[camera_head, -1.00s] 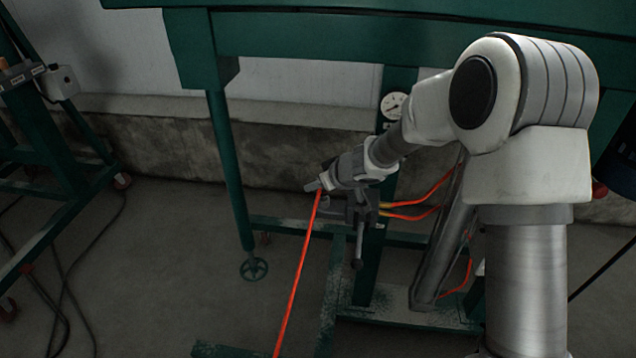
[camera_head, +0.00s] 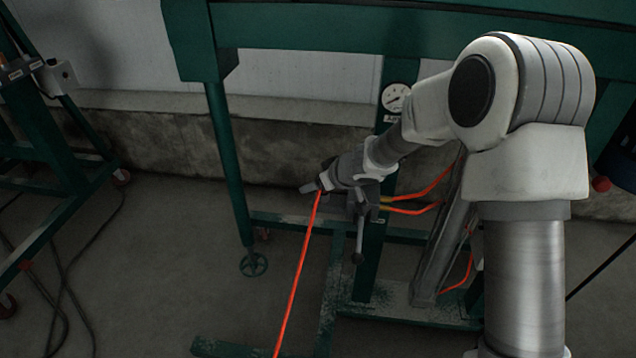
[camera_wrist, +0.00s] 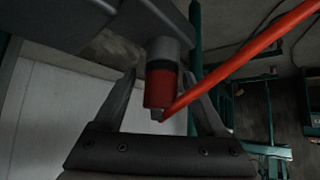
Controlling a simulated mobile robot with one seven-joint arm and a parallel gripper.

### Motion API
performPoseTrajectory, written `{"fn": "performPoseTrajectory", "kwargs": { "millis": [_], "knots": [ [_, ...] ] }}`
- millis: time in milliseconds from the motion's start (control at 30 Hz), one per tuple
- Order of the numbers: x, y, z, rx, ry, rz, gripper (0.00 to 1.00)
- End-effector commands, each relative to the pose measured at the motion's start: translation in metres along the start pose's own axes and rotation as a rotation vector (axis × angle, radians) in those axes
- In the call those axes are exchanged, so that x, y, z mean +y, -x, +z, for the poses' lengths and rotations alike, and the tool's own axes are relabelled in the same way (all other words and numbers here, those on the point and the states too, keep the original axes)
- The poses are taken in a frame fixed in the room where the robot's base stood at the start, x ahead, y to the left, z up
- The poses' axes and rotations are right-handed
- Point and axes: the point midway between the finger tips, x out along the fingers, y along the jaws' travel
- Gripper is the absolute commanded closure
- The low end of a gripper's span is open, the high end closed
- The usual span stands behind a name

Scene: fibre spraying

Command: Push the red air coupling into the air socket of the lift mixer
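In the wrist view the red air coupling (camera_wrist: 160,86) stands between the two fingers of my gripper (camera_wrist: 160,74). Thin gaps show on both sides of it, so the fingers look open around it. Its upper end meets a grey-black cylinder (camera_wrist: 165,22), which looks like the air socket. They look in line, but I cannot tell how far one is inside the other. A red hose (camera_wrist: 235,56) leaves the coupling's lower end. In the head view my gripper (camera_head: 310,188) is beside the mixer's dark fitting (camera_head: 367,200); the coupling is mostly hidden there.
The red hose (camera_head: 298,270) hangs down to the floor in the head view. A green post carries a pressure gauge (camera_head: 396,97), and orange hoses (camera_head: 415,210) run right from the fitting.

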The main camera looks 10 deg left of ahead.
Motion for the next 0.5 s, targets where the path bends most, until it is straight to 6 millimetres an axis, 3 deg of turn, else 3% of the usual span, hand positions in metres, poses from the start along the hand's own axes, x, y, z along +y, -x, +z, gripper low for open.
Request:
{"fn": "performPoseTrajectory", "kwargs": {
  "millis": [267,367,500],
  "knots": [
    [0.0,0.002,0.0,0.0,0.0,0.0,0.27],
    [0.001,0.011,-0.002,0.0,-0.001,0.001,0.27],
    [0.001,0.038,-0.004,0.001,0.0,0.002,0.27]
  ]
}}
